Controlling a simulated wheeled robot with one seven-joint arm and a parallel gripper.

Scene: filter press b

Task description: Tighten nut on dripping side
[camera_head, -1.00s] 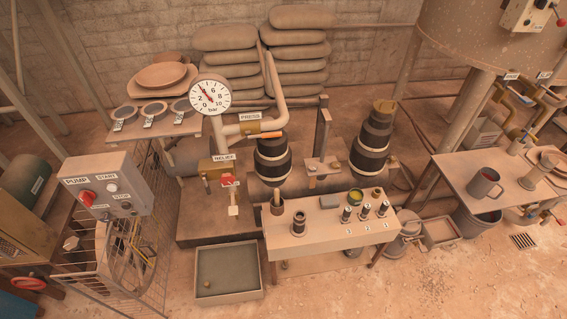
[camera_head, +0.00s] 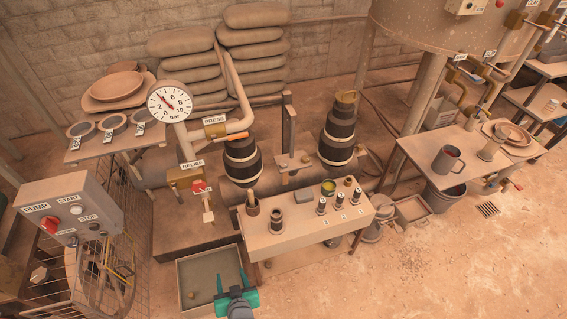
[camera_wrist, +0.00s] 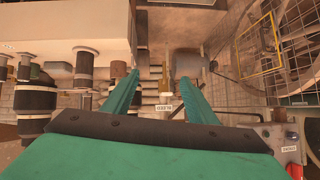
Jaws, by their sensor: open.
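My gripper (camera_head: 231,278) is at the bottom of the head view, over the right part of a shallow grey tray (camera_head: 180,266) on the floor. Its two green fingers are apart with nothing between them. The left black press cylinder (camera_head: 242,160) and the right black press cylinder (camera_head: 337,136) stand behind the bench, each with pale bands. I cannot make out a nut or any drip on either one.
The bench (camera_head: 300,233) holds a dark fitting (camera_head: 276,222), a cup of yellow-green stuff (camera_head: 328,188) and several small metal parts. The pump box (camera_head: 70,212) and a wire cage (camera_head: 95,285) stand at left.

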